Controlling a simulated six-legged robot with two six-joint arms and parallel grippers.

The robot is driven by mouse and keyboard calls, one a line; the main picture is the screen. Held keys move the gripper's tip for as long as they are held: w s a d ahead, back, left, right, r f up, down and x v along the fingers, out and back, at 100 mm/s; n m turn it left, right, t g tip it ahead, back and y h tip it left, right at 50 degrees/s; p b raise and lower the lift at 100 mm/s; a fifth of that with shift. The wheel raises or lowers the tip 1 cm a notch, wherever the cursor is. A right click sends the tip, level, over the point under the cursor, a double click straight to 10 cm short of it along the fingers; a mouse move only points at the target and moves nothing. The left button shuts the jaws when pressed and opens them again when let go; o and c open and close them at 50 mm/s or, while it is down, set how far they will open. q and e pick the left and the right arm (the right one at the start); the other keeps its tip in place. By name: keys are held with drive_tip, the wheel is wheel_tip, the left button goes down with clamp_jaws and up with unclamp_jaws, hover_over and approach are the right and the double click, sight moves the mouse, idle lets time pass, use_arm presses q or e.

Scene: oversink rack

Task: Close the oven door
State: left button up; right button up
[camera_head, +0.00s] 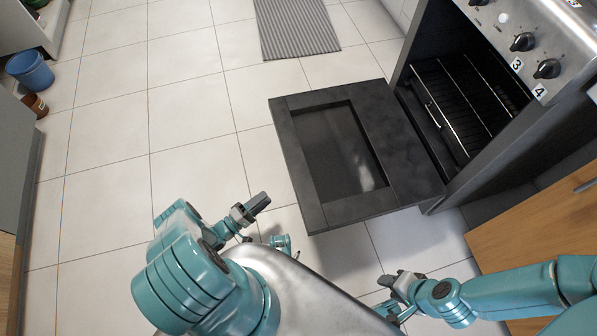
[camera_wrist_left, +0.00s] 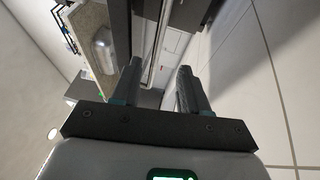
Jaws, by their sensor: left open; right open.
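The oven door (camera_head: 355,150) is dark with a glass window and hangs fully lowered, flat and roughly level in front of the oven (camera_head: 470,90). The oven cavity is open and a wire rack shows inside. My left gripper (camera_head: 258,203) is to the left of the door's front left corner, apart from it in the picture. In the left wrist view its two fingers (camera_wrist_left: 158,85) are spread with nothing between them. My right gripper (camera_head: 395,280) is below the door's near edge in the head view, open and empty, apart from the door.
Control knobs (camera_head: 547,68) sit on the panel above the oven. A wooden cabinet (camera_head: 540,220) stands beside it at the right. A striped grey mat (camera_head: 297,28) lies on the tiled floor. A blue bucket (camera_head: 30,70) and a brown pot are at far left. The floor left of the door is clear.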

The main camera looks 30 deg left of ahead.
use_arm(q)
drive_tip(key=b+x, duration=0.1)
drive_tip(key=x, duration=1.4)
clamp_jaws()
